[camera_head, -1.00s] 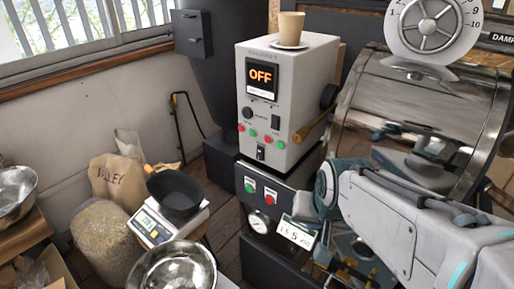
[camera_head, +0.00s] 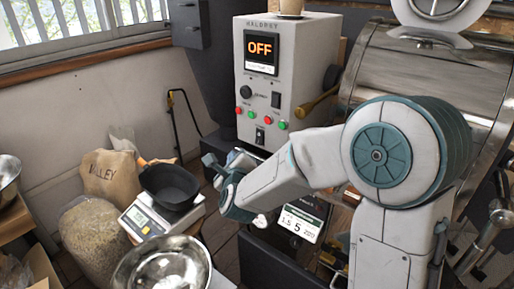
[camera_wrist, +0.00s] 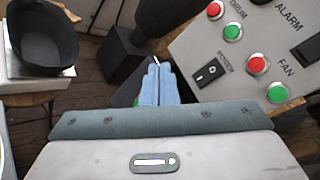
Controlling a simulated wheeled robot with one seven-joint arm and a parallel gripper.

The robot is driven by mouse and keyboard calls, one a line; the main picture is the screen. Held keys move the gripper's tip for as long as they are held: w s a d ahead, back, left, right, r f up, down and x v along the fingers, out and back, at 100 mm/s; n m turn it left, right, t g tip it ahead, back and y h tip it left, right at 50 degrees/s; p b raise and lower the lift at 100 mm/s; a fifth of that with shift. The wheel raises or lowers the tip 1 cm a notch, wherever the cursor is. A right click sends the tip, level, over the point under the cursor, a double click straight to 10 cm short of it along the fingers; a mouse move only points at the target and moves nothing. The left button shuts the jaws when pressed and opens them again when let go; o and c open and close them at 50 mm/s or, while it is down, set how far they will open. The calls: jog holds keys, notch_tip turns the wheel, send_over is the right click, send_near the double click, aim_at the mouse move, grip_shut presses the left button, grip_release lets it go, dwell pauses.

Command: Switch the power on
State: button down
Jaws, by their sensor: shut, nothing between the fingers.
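The grey control box (camera_head: 309,64) stands upright at the back, and its display (camera_head: 261,48) reads OFF. A black rocker switch (camera_head: 260,136) sits low on its front panel. In the head view my gripper (camera_head: 212,168) is below and left of the switch.
Red and green drum and fan buttons (camera_wrist: 257,65) flank the switch. A black pan (camera_head: 170,188) on a scale (camera_head: 140,218) stands at the left, with a steel bowl (camera_head: 160,268) in front. The roaster drum (camera_head: 490,85) is at the right.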

aim_at(259, 138)
dwell(0.4)
jog(key=w+d+f, duration=0.1)
jog(key=w+d, duration=0.4)
jog(key=w, duration=0.2)
jog(key=shift+d, duration=0.2)
dwell(2.0)
jog(key=shift+w+d+b, duration=0.3)
jog(key=shift+b, duration=0.1)
jog(key=shift+w+d+f, duration=0.1)
jog(key=shift+w+d, duration=0.1)
jog(key=shift+w, duration=0.05)
dwell(0.6)
